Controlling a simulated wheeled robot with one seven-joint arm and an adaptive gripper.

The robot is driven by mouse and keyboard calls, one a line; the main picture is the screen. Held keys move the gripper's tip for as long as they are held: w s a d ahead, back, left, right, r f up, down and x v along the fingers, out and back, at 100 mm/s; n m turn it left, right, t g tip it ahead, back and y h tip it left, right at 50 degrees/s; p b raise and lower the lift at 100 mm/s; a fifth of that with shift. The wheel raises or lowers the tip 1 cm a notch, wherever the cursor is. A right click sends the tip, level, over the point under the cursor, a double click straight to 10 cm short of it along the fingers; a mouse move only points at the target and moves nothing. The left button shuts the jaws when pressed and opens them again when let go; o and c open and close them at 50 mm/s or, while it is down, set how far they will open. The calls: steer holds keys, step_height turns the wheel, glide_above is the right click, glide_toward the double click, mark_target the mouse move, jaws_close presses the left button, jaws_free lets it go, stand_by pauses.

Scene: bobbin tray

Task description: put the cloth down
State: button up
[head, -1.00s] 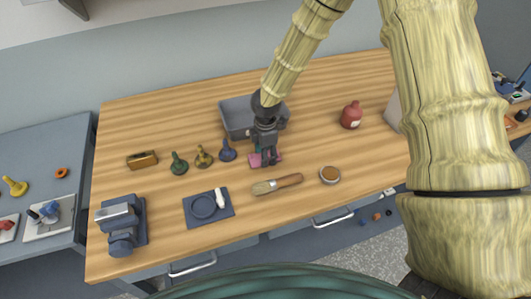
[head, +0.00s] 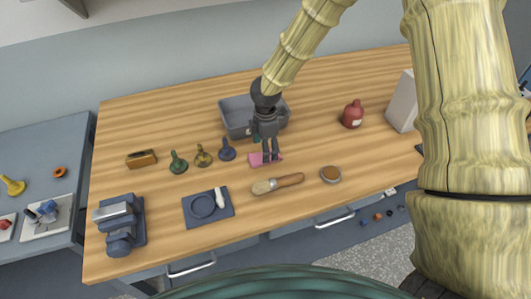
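The pink cloth (head: 256,160) lies on the wooden table in front of the grey bin, partly hidden behind my fingers. My gripper (head: 271,158) points down just over the cloth. Its two dark fingers show a gap between them, and no cloth shows lifted between them. I cannot tell whether the fingertips still touch the cloth.
The grey bin (head: 234,120) stands behind my gripper. Several bobbin-like pieces (head: 203,157) stand to the left. Table between bottle and tin is clear.

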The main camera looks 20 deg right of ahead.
step_height(320, 180, up, 9)
steer(key=b, duration=0.2)
steer(key=shift+b, duration=0.3)
steer(key=shift+f, duration=0.1)
stand_by(0.3)
